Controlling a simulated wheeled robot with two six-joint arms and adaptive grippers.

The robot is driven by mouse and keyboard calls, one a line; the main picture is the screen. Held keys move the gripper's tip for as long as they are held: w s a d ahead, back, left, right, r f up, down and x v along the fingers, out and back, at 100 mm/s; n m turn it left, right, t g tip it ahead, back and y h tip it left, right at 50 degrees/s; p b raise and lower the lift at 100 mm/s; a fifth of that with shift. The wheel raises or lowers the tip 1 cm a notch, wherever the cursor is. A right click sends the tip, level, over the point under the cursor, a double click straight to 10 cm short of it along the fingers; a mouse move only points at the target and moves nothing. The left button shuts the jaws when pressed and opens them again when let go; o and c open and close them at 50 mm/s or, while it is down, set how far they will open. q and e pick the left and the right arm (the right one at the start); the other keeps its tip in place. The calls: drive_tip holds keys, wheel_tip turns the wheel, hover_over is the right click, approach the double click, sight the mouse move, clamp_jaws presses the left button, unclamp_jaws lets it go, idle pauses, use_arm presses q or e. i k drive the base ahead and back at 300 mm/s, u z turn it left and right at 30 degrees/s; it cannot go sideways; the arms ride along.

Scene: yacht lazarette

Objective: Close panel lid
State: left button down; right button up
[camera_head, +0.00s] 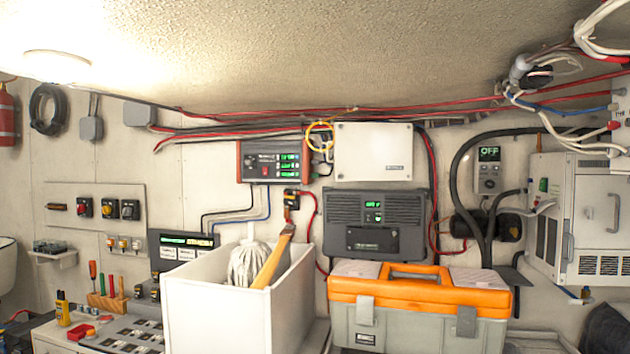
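A white rectangular panel (373,152) is on the back wall in the middle of the head view, above a dark grey unit with green displays (375,222). Its front looks flat, with small screws at the corners and a small label at the lower right. Wires and a yellow ring (319,136) show at its left edge. I cannot tell from here whether this is the lid, or whether it is open or shut. A white cabinet (585,220) with a grey handle and vents is at the right. Neither of my grippers is in view.
A white bin (225,310) with a mop head and a wooden handle stands in front. Beside it is a grey toolbox with an orange lid (418,287). Red and black cables run along the wall top. A worktop with tools (105,335) is at lower left.

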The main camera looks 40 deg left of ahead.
sight(364, 151)
drive_tip(key=u, duration=1.3)
drive_tip(key=i, duration=0.65)
drive_tip(key=z, duration=0.6)
drive_tip(key=i, duration=0.55)
drive_tip(key=z, duration=0.55)
